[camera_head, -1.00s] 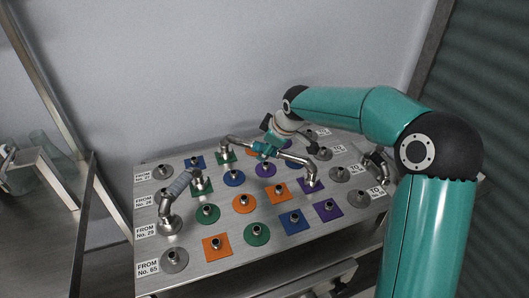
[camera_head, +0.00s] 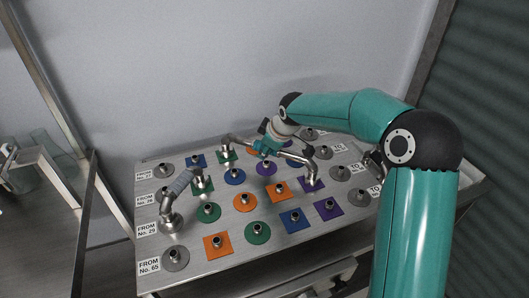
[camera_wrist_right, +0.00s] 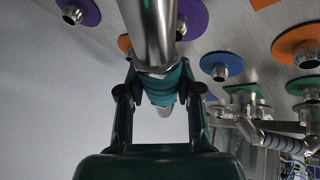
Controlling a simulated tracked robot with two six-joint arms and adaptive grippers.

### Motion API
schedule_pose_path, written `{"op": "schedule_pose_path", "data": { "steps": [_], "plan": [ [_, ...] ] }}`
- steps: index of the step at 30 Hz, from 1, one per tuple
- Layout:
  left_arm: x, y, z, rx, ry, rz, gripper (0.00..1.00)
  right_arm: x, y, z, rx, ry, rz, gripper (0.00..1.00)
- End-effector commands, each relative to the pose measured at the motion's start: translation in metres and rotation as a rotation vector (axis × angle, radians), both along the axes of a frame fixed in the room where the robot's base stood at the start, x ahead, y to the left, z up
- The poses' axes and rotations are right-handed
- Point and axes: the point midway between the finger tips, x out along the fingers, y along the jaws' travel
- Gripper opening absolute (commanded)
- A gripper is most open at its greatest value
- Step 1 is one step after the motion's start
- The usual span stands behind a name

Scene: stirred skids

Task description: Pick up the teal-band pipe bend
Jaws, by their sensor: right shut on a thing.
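The teal-band pipe bend (camera_head: 297,157) is a shiny metal pipe spanning the raised panel, with its right end over a purple square and its left end near a green square. My right gripper (camera_head: 266,147) reaches it from above and behind, at its middle. In the right wrist view the fingers (camera_wrist_right: 163,95) are shut on either side of the pipe's teal band (camera_wrist_right: 162,87). Whether the pipe's ends still sit on their fittings is hard to tell. My left gripper is not in view.
A grey-band pipe bend (camera_head: 180,184) stands at the panel's left, also showing in the wrist view (camera_wrist_right: 285,143). Several short fittings on coloured and grey bases fill the panel (camera_head: 330,232). Another metal piece (camera_head: 374,160) is partly hidden by my right arm.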

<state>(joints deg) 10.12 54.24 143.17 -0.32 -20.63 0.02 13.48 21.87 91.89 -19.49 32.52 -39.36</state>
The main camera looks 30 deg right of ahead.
Motion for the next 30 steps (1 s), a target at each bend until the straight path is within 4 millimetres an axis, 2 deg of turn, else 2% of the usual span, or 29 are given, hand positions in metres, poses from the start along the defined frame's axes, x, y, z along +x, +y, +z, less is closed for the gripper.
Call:
{"op": "schedule_pose_path", "data": {
  "steps": [11, 17, 23, 30],
  "plan": [
    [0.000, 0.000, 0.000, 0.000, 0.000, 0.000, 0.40, 0.001, -0.001, 0.005, 0.000, -0.004, -0.002, 0.00],
    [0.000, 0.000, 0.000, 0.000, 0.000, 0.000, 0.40, 0.001, -0.001, 0.020, -0.001, -0.008, -0.003, 0.00],
    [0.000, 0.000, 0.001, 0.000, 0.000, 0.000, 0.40, 0.002, -0.001, 0.056, -0.002, -0.010, -0.002, 0.00],
    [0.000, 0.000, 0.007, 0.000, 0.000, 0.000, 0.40, 0.001, 0.000, 0.122, -0.001, -0.011, -0.001, 0.00]
  ]
}}
